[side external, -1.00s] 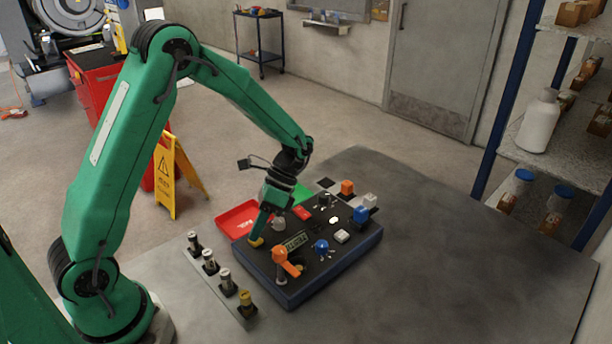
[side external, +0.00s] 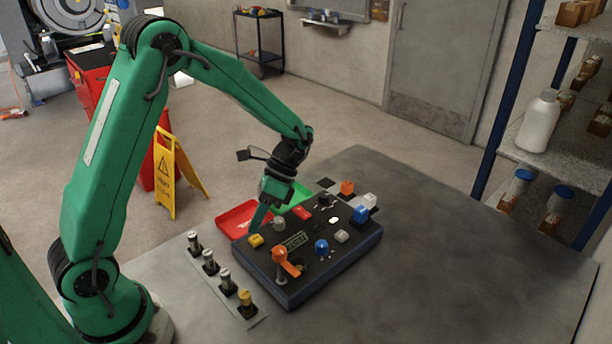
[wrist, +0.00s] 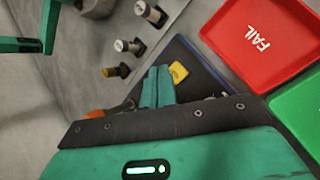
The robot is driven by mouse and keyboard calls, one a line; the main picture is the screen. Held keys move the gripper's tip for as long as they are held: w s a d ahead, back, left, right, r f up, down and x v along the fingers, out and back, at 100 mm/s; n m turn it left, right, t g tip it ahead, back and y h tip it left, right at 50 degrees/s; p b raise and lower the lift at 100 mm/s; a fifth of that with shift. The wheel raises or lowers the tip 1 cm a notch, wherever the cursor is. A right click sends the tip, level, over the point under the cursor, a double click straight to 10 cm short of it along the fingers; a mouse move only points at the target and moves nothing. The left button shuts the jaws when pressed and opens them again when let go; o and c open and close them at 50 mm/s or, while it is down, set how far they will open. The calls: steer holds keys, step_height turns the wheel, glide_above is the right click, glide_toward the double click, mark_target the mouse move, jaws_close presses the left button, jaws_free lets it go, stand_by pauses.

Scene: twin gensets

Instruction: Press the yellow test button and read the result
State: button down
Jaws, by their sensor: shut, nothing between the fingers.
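The yellow test button (side external: 255,240) sits at the near-left part of the dark panel board (side external: 330,272). It also shows in the wrist view (wrist: 178,72), just beside my fingertips. My gripper (side external: 254,230) is shut and empty, with its green fingers pointing down at the button's far side. In the wrist view the closed fingers (wrist: 158,72) appear left of the button, with a small gap that I cannot judge in depth. A small display (side external: 295,241) lies right of the button; its text is too small to read.
A red tray (side external: 236,222) marked FAIL and a green tray (side external: 301,195) lie behind the board. An orange lever (side external: 285,259) and blue knob (side external: 321,247) stand on the board. A strip with several cylindrical pieces (side external: 226,281) lies front left. The table's right side is clear.

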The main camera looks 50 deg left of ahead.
mark_target(259, 237)
steer(key=shift+r, duration=2.2)
steer(key=s+r+n+t, duration=0.8)
steer(key=s+r+t, duration=0.1)
steer(key=r+t, duration=0.3)
steer(key=shift+s+d+r+t, duration=0.2)
steer(key=shift+s+d+t, duration=0.2)
steer(key=shift+t, duration=0.1)
steer(key=shift+w, duration=0.1)
stand_by(1.2)
